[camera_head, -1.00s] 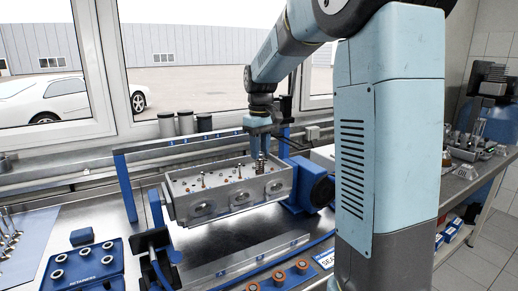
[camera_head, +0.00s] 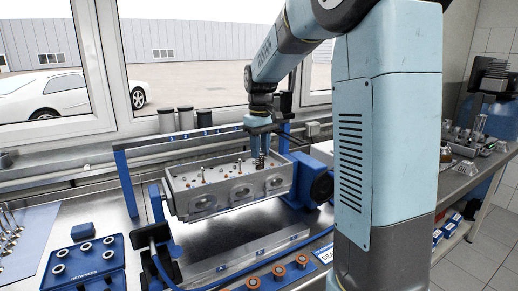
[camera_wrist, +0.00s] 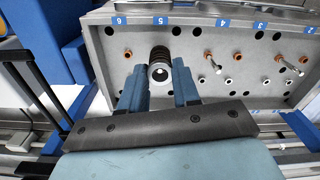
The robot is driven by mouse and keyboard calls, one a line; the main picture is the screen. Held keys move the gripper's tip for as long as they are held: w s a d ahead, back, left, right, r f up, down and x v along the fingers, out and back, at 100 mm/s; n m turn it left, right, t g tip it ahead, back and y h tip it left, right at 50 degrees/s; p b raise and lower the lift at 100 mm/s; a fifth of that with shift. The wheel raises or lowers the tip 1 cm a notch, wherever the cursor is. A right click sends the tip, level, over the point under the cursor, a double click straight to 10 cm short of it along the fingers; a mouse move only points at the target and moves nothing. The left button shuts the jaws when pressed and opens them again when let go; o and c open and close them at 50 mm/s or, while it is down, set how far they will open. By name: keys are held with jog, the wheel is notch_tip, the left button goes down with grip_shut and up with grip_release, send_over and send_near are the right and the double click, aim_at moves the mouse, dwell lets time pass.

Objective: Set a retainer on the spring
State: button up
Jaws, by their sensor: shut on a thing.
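My gripper (camera_wrist: 159,82) is shut on a retainer (camera_wrist: 158,74), a small light ring with a dark centre hole. The dark coil spring (camera_wrist: 159,53) stands on the cylinder head (camera_wrist: 110,72) near the label 5. In the wrist view the retainer overlaps the spring's near end; whether they touch I cannot tell. In the head view my gripper (camera_head: 259,142) points down over the spring (camera_head: 260,161), at the right end of the cylinder head (camera_head: 186,205). More retainers lie in the blue tray (camera_head: 72,283) at the lower left.
The head sits in a blue fixture (camera_head: 129,182), with a blue housing (camera_head: 316,180) close on its right. Bronze guides and thin valve stems rise from the head. A blue rack of orange-brown seals (camera_head: 279,271) lies in front. Dark cylinders (camera_head: 185,119) stand behind.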

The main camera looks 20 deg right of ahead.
jog(key=o, duration=1.1)
jog(key=shift+r, duration=0.15)
notch_tip(320, 180, up, 13)
jog(key=shift+r, duration=0.2)
